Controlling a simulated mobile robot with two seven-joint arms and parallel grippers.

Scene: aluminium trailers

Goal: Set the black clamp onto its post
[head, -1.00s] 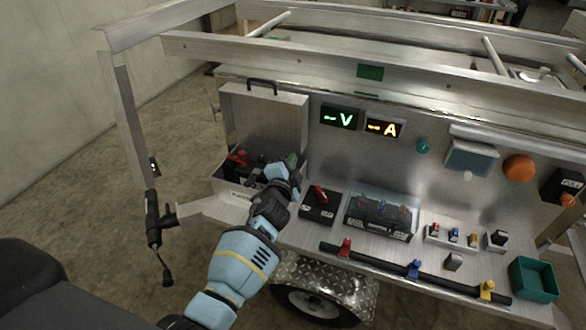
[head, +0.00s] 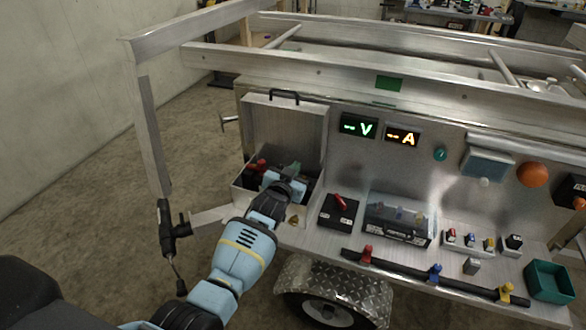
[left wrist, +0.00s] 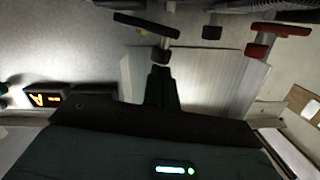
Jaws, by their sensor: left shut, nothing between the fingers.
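A grey metal box (head: 240,196) with its lid raised stands at the left of the trailer's side shelf. A red part (head: 259,165) and dark parts are inside it. My left gripper (head: 283,174) reaches into the box and is shut and empty. In the left wrist view, the gripper's dark fingers (left wrist: 160,88) are together. Just beyond them is a black T-shaped bar (left wrist: 147,24) on a grey stem, apparently apart from the fingertips or barely touching. A red T-shaped bar (left wrist: 281,30) is to its right. I cannot tell the black clamp from its post.
A black box with a red lever (head: 339,211) and a clear-covered block (head: 396,217) stand right of the metal box. A small brass-coloured piece (head: 293,220) lies on the shelf. A black-handled tool (head: 171,235) hangs at the left. Trailer rails (head: 370,65) run above.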

